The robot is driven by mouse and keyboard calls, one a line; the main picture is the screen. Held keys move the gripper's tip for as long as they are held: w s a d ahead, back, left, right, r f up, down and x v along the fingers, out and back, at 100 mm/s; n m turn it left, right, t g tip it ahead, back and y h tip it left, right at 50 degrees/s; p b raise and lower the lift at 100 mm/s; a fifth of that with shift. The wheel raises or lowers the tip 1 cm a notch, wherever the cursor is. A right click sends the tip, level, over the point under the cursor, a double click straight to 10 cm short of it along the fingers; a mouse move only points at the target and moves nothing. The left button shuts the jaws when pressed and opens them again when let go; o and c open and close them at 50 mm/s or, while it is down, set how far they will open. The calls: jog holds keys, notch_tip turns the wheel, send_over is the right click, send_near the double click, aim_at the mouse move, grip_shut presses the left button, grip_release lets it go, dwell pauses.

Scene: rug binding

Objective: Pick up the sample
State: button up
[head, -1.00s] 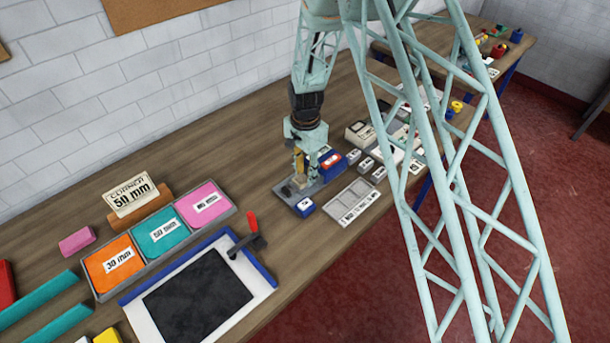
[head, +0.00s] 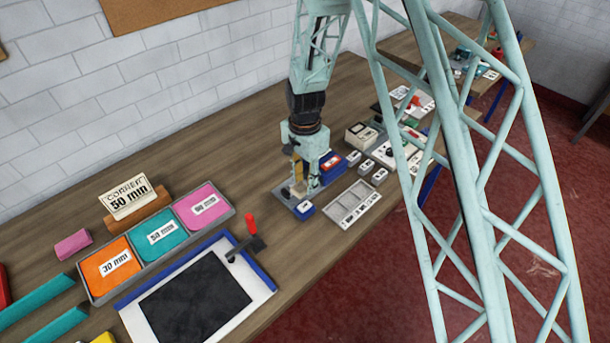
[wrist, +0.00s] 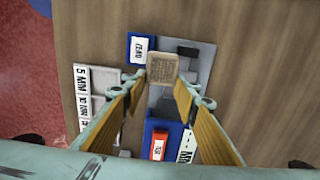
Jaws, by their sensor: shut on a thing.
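The sample is a small beige woven square (wrist: 162,67) in the wrist view. It sits between the fingertips of my gripper (wrist: 161,80), over a grey plate (wrist: 204,55). My gripper is shut on it. In the head view my gripper (head: 302,186) points down at the grey plate (head: 286,196), and the sample is hard to make out there. I cannot tell whether the sample still touches the plate.
A blue ZERO block (wrist: 139,48) lies beside the sample. A blue and red device (head: 332,167) stands close behind my gripper. A pale sectioned tray (head: 353,204) is to the right. A black-topped cutting board (head: 195,297) and an orange, teal and pink tray (head: 235,213) lie to the left.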

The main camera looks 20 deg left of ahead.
jog(key=s+d+b, duration=0.1)
jog(key=s+d, duration=0.1)
jog(key=s, duration=0.7)
jog(key=shift+s+d+r, duration=0.25)
jog(key=shift+s+r, duration=0.15)
jog(key=shift+r, duration=0.05)
jog(key=shift+s, duration=0.1)
